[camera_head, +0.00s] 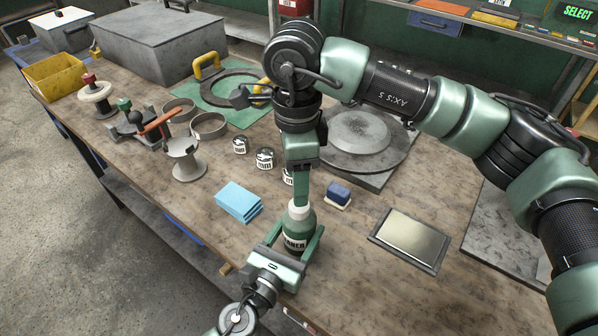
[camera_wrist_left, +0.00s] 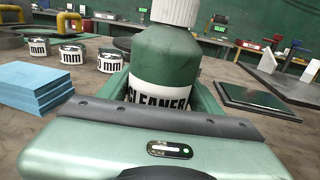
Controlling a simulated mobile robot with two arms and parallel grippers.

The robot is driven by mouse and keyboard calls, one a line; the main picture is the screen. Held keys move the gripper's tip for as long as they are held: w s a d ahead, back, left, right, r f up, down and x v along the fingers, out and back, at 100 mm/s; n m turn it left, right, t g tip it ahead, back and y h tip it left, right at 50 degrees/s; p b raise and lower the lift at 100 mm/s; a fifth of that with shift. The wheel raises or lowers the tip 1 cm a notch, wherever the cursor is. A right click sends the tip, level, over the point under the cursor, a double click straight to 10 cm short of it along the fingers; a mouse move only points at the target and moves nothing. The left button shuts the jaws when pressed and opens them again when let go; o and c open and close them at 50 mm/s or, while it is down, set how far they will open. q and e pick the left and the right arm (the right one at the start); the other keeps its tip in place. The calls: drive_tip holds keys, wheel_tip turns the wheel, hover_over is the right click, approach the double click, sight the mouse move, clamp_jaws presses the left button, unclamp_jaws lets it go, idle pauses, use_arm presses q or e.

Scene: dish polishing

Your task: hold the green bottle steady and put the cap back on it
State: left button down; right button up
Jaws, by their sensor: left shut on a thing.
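The green bottle (camera_head: 297,232), with a white "CLEANER" label, stands upright near the table's front edge. It fills the middle of the left wrist view (camera_wrist_left: 165,65). My left gripper (camera_head: 291,241) is shut on the bottle's body, one finger along each side. The white cap (camera_head: 299,210) is at the bottle's top; it also shows at the top edge of the left wrist view (camera_wrist_left: 175,11). I cannot tell how fully it is seated. My right gripper (camera_head: 302,198) points down right above the cap. Its fingers show edge-on, so their opening is hidden.
A blue sponge stack (camera_head: 238,202) lies left of the bottle. A blue-and-white block (camera_head: 338,194) and a dark-framed plate (camera_head: 410,240) lie to the right. Several small labelled jars (camera_head: 265,158) stand behind. A spool stand (camera_head: 184,160) is farther left. The front right tabletop is clear.

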sight(299, 229)
use_arm(q)
drive_tip(key=shift+f, duration=0.15)
use_arm(e)
drive_tip(key=n, duration=0.4)
drive_tip(key=shift+r, duration=0.1)
drive_tip(key=n, duration=0.4)
drive_tip(key=shift+d+r+n, duration=0.1)
drive_tip(key=shift+n, duration=0.3)
drive_tip(key=n, duration=0.4)
drive_tip(key=shift+r, duration=0.15)
drive_tip(key=n, duration=0.5)
drive_tip(key=shift+r, duration=0.1)
drive_tip(key=shift+d+f, duration=0.1)
drive_tip(key=shift+f, duration=3.9)
